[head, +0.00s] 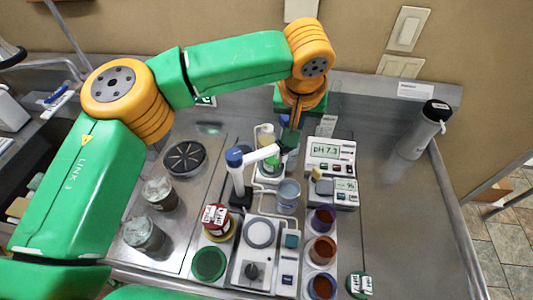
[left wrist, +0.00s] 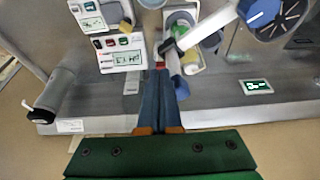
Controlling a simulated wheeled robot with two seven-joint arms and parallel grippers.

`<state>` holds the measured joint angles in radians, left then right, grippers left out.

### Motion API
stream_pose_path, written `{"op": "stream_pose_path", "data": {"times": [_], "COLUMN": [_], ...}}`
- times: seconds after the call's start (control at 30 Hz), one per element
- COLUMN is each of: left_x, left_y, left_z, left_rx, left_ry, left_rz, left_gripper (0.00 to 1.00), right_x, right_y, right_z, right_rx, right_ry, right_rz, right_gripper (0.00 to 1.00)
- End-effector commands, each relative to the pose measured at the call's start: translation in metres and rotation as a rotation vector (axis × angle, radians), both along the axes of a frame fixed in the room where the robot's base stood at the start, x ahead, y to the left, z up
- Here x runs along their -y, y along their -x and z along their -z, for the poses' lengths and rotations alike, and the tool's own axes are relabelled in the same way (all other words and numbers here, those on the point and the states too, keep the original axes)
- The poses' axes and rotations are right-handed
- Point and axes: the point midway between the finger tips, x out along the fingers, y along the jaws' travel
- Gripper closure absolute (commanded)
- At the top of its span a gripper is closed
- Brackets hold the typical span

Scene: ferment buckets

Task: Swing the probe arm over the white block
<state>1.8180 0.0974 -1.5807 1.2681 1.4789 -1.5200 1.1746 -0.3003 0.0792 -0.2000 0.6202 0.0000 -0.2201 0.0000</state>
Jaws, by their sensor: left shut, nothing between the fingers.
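The probe arm (head: 262,154) is a white bar reaching right from a white post with a blue cap (head: 235,157). Its dark-tipped free end also shows in the left wrist view (left wrist: 205,30), with a grey probe (left wrist: 174,62) hanging from it. My left gripper (head: 290,142) points down at the bar's free end, shut and empty. Its fingers (left wrist: 160,70) are close beside the probe; contact is unclear. My right gripper is not seen.
A pH meter (head: 330,152) stands right of the gripper. A clear cup (head: 288,193), a stirrer with a round plate (head: 260,233) and several dark-filled cups (head: 322,250) stand in front. Jars (head: 160,194) are at left. A grey cylinder (head: 425,130) stands at right, with bare counter around it.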

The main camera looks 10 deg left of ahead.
Motion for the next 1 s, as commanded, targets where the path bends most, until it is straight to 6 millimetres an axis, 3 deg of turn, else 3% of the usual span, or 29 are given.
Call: {"op": "stream_pose_path", "data": {"times": [0.07, 0.43, 0.8, 1.0], "left_x": [-0.001, -0.003, -0.018, -0.015], "left_y": [-0.003, -0.007, -0.032, -0.028], "left_z": [-0.002, 0.000, 0.001, 0.001], "left_rx": [-0.002, -0.001, -0.001, -0.001], "left_ry": [-0.001, -0.001, -0.001, -0.001], "left_rz": [0.000, 0.000, -0.001, 0.002], "left_gripper": [1.00, 1.00, 1.00, 1.00], "right_x": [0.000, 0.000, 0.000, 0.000], "right_y": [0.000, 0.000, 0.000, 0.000], "right_z": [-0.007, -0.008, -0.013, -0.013], "right_rx": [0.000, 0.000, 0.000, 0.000], "right_ry": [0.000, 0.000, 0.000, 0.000], "right_rz": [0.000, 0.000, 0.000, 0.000], "right_gripper": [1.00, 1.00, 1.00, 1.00]}}
